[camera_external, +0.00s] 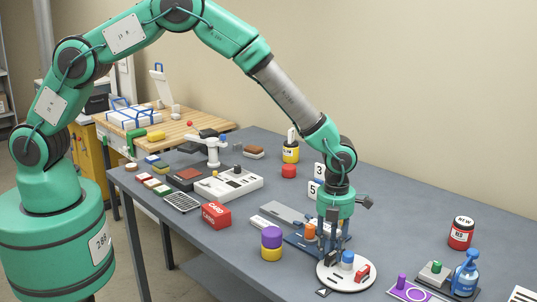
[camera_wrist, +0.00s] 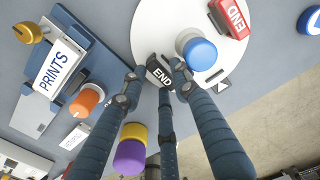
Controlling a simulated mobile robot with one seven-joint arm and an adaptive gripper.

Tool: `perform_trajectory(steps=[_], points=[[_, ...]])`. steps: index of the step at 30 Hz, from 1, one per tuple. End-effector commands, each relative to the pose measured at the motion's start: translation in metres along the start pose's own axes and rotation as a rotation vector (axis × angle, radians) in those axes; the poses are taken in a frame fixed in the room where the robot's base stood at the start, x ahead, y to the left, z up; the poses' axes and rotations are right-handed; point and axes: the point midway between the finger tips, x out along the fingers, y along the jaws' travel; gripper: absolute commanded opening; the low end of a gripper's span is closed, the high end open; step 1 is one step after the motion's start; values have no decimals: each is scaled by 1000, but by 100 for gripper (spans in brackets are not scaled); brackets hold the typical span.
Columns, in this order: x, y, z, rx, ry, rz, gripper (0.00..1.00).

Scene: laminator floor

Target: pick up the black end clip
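The black end clip (camera_wrist: 160,72) shows in the wrist view with the white word END on its face, at the left edge of a white round plate (camera_wrist: 150,25). My gripper (camera_wrist: 160,76) has its three dark fingers close around the clip, with the fingertips on either side and below it. I cannot tell whether the fingers press on it. In the external view my gripper (camera_external: 333,245) points down at the back left of the white plate (camera_external: 331,278); the fingers hide the clip there.
On the plate are a blue-topped peg (camera_external: 347,261) and a red END clip (camera_external: 363,272). Left of my gripper are an orange-topped peg (camera_external: 309,231) and a purple and yellow cylinder (camera_external: 271,243). Several other items crowd the grey table (camera_external: 236,261); a blue spray bottle (camera_external: 466,274) stands right.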

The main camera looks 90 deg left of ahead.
Motion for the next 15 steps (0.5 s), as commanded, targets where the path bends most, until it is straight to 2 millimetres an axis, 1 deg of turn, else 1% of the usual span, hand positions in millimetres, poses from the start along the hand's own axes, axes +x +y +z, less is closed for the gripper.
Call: perform_trajectory(steps=[3,4,7,8,15], points=[[0,0,0,0,0,0,30],[0,0,0,0,0,0,28],[0,0,0,0,0,0,8],[0,0,0,0,0,0,6],[0,0,0,0,0,0,6]])
